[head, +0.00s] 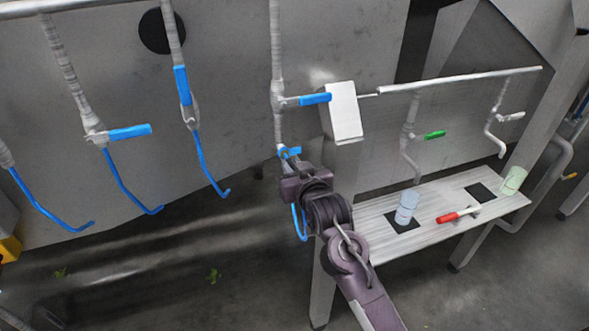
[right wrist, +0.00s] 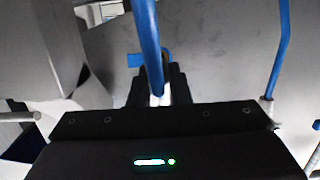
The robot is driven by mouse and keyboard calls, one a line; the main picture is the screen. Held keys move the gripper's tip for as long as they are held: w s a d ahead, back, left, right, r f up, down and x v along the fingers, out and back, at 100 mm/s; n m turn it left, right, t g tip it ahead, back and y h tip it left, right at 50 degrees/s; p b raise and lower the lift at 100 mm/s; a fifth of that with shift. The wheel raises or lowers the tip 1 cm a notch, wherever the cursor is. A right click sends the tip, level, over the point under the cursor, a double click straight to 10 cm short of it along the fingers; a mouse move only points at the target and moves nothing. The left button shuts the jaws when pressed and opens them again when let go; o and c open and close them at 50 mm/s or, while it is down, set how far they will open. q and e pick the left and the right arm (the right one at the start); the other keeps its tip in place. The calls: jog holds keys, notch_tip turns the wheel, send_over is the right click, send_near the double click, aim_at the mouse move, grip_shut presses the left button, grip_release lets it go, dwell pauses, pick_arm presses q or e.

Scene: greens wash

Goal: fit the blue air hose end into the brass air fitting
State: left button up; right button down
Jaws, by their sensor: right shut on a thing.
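My right gripper (head: 291,168) is at the lower end of the vertical pipe in the middle of the head view. It is shut on the blue air hose (head: 300,222), which hangs in a loop below it. In the right wrist view the hose (right wrist: 149,40) runs down to the gripper's fingers (right wrist: 163,90). A pale tip shows between the fingers. A small blue piece (head: 289,152) shows just above the gripper. The brass air fitting cannot be made out clearly, and whether the hose end touches it is hidden. My left gripper is not in view.
Other pipes with blue handles (head: 130,132) and hanging blue hoses (head: 128,188) are at the left. A white box (head: 344,112) is right of the middle pipe. A bench (head: 440,225) at the right bears a blue cup (head: 406,207), a red-handled tool (head: 449,217) and a green cup (head: 513,180).

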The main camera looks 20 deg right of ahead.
jog(key=shift+w, duration=0.55)
jog(key=c, duration=1.3)
grip_release()
jog(key=shift+s, duration=0.1)
